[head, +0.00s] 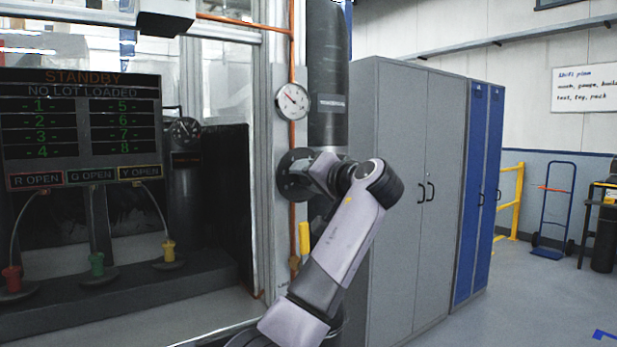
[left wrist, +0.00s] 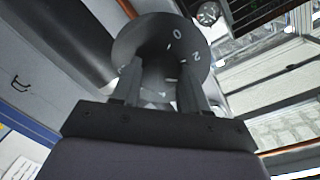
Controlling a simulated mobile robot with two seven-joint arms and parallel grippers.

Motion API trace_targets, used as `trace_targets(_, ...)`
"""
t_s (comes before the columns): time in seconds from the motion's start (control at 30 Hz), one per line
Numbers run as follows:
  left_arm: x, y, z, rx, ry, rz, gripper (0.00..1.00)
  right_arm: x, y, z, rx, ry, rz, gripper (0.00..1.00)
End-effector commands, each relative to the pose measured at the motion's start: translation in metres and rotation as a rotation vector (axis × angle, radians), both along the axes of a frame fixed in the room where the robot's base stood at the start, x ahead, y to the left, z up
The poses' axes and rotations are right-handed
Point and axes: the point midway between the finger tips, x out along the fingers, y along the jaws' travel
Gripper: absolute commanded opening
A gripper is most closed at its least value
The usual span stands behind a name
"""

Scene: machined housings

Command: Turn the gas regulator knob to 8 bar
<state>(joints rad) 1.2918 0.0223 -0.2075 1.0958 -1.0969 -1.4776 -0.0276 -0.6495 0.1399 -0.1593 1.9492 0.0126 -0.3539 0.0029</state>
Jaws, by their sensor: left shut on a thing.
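The gas regulator knob sits at a dark round dial (head: 290,178) on the metal post, mostly hidden by my left gripper (head: 311,172) in the head view. In the left wrist view the dark dial (left wrist: 140,38) shows white marks, with 0 and 2 readable on its right part. My left gripper (left wrist: 160,92) is shut on the knob, one finger on each side of it. The knob's pointer setting cannot be read. A round white pressure gauge (head: 292,101) is above the dial; its reading is too small to tell. My right gripper is not in view.
A thick dark cylinder (head: 328,60) stands behind the gauge, and an orange pipe (head: 291,40) runs down the post. Grey lockers (head: 390,180) stand close to the right of my arm. A yellow handle (head: 304,238) is below the dial. A STANDBY panel (head: 80,130) is at left.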

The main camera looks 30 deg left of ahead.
Motion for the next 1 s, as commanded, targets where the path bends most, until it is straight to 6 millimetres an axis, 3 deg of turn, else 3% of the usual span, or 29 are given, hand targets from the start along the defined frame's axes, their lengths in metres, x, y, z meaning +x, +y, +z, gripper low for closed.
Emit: trace_targets(1.0, 0.0024, -0.0014, -0.0010, 0.370, 0.893, -0.002, 0.13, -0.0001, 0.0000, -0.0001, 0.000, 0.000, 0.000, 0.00)
